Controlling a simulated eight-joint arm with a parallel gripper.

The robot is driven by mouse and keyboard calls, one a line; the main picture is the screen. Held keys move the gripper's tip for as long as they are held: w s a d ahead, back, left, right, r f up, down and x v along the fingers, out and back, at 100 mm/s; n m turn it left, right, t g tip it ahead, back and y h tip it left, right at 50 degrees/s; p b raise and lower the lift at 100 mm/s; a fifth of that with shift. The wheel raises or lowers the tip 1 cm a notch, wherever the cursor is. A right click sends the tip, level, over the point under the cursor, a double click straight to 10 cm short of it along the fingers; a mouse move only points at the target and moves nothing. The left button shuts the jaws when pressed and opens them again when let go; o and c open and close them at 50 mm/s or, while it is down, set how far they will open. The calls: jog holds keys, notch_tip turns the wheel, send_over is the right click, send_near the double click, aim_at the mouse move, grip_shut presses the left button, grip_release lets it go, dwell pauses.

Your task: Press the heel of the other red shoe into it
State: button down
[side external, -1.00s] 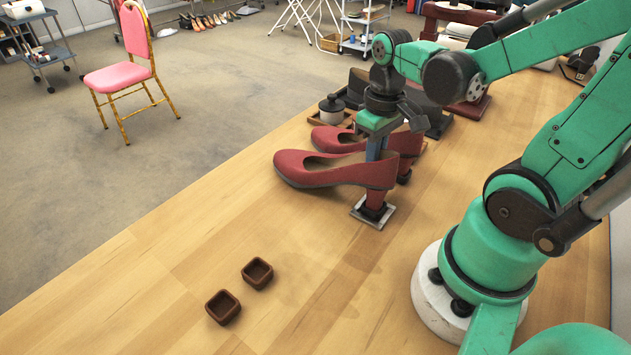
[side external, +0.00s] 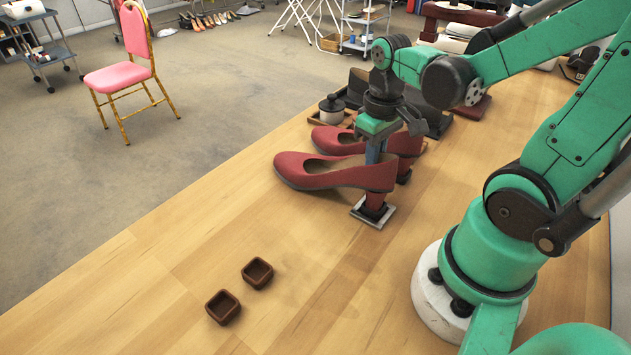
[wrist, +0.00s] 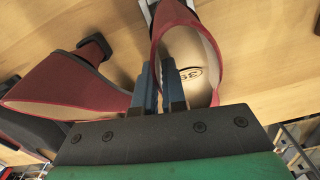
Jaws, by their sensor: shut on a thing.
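The near red shoe (side external: 325,178) points left on the table, and my gripper (side external: 376,153) is shut on its wall near the heel end. In the wrist view my blue fingers (wrist: 160,85) reach to the rim of this shoe (wrist: 205,45), whose pale insole shows a printed size. Its heel stands over a dark block (side external: 375,208) on a square grey metal plate (side external: 360,214); how deep the heel sits is unclear. The far red shoe (side external: 331,139) stands behind it, partly hidden. In the wrist view the far shoe (wrist: 65,85) has a dark piece (wrist: 94,48) at its heel.
Two small brown square cups (side external: 258,272) (side external: 222,306) stand on the open wooden table (side external: 170,290) at the front left. A lidded grey jar (side external: 331,109) and dark trays are behind the shoes. A pink chair (side external: 118,60) stands on the floor beyond the table.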

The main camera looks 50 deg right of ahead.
jog(key=shift+r, duration=1.75)
jog(key=a, duration=1.1)
jog(key=shift+f, duration=1.75)
dwell(0.6)
jog(key=c, duration=0.9)
grip_release()
jog(key=shift+o, duration=0.2)
